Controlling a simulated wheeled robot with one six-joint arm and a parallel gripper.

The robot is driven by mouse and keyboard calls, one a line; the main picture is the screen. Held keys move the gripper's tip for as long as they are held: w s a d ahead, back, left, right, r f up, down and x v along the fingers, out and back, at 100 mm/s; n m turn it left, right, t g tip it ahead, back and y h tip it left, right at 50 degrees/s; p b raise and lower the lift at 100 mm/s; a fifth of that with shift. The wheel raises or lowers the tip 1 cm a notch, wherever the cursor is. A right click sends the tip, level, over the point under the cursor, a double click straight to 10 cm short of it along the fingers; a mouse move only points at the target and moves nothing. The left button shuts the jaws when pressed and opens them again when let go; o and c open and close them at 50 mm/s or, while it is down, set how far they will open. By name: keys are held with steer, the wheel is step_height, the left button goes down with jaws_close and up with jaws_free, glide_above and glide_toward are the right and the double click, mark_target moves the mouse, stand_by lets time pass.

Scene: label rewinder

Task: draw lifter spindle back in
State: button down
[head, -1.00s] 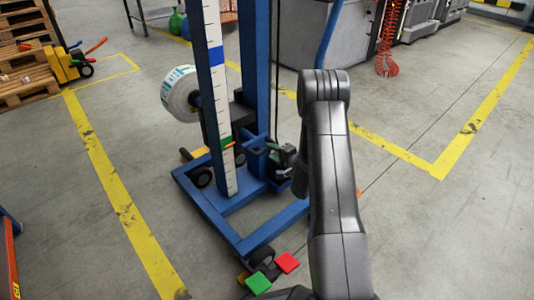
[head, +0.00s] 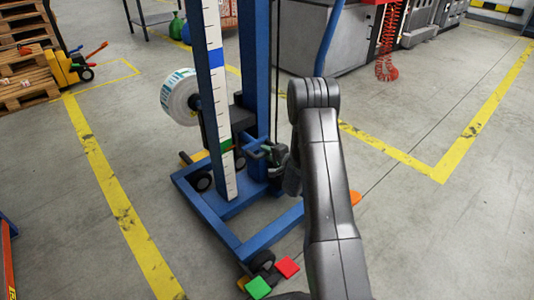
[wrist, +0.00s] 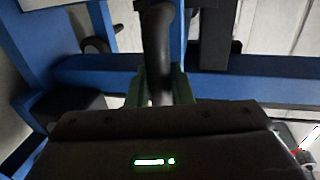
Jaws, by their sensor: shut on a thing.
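The blue lifter (head: 257,240) stands on the floor with an upright mast and a white scale (head: 213,60). A white label roll (head: 180,97) sits on the far left side of the mast, covering the spindle, so how far the spindle sticks out is hidden. My gripper (head: 279,155) is low at the right of the mast, partly hidden by my arm. In the wrist view my gripper (wrist: 160,88) is shut on a dark handle (wrist: 158,45) with a rounded, bent top. Blue lifter beams lie behind it.
A red pad (head: 288,267) and a green pad (head: 258,288) are at the lifter's near corner. A pallet stack (head: 25,65) and yellow pallet truck (head: 65,65) stand at far left. A grey machine (head: 320,40) is behind. Floor is clear on the right.

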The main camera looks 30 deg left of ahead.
steer(key=shift+d, duration=0.1)
steer(key=f+p+v, duration=0.1)
steer(key=f+v, duration=0.1)
steer(key=v, duration=0.9)
steer(key=d+f+p+v, duration=0.1)
steer(key=f+p+v, duration=0.1)
steer(key=v, duration=1)
steer(key=shift+s+d+f+p, duration=0.2)
steer(key=shift+s+f+p, duration=0.1)
steer(key=shift+s+f, duration=0.15)
steer(key=c, duration=1.3)
jaws_free()
steer(key=shift+d, duration=0.2)
steer(key=shift+c, duration=0.2)
steer(key=p+v, duration=0.3)
steer(key=v, duration=1)
steer(key=shift+s+d+p, duration=0.15)
steer(key=shift+d+p, duration=0.2)
steer(key=shift+p, duration=0.05)
